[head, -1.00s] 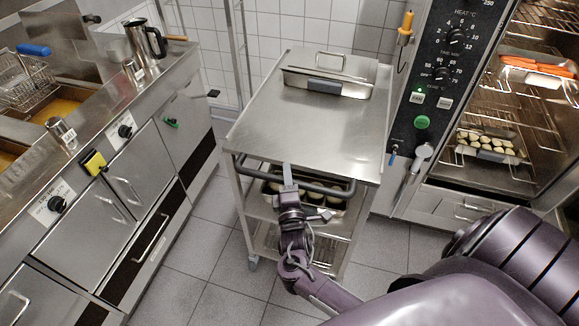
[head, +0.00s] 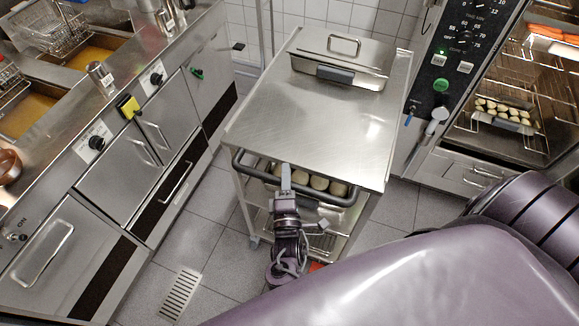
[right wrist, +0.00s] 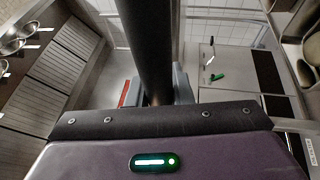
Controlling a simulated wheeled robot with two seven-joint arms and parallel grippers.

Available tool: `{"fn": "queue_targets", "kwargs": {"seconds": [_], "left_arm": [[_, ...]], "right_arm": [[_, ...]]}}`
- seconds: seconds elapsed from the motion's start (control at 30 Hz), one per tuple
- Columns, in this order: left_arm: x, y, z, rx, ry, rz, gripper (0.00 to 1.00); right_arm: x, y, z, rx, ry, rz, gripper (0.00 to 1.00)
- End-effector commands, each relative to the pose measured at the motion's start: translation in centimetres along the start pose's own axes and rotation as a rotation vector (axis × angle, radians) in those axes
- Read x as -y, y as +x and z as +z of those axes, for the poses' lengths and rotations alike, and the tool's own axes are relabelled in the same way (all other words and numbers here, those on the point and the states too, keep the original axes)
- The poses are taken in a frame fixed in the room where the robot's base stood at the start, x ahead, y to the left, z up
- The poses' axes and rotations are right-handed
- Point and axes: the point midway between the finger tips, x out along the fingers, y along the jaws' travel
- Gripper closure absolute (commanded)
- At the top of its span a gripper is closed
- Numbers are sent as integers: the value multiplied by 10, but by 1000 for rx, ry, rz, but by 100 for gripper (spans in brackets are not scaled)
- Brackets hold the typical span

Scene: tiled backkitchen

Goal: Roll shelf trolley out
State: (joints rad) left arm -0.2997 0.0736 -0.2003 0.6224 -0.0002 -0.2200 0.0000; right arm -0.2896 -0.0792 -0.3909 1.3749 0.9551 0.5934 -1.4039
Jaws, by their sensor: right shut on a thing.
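The steel shelf trolley (head: 300,115) stands on the tiled floor between the fryer counter and the oven. Its dark push handle (head: 335,200) runs along the near edge. My right gripper (head: 286,178) is shut on the handle, left of its middle. In the right wrist view the dark handle bar (right wrist: 148,50) passes between the fingers (right wrist: 150,92). A lidded steel pan (head: 340,72) sits at the far end of the trolley top. My left gripper is not in view.
The fryer counter (head: 150,125) with drawers and knobs lines the left. The oven (head: 490,120) with racks of food stands close at the right. Tiled floor with a drain grate (head: 180,293) is clear at the near left.

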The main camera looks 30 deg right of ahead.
Motion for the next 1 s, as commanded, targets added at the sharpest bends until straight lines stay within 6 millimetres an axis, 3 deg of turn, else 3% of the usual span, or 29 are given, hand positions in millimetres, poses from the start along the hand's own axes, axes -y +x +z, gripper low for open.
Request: {"fn": "queue_targets", "kwargs": {"seconds": [0.37,0.4,0.57,0.83,1.0], "left_arm": [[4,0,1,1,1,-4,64],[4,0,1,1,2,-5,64],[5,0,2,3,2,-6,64],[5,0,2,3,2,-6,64],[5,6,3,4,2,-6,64]], "right_arm": [[0,-1,0,2,1,0,100],[0,-1,0,2,1,0,79],[0,-1,0,2,1,0,59],[0,-2,0,1,1,0,59],[3,-20,-1,-1,1,-2,59]]}}
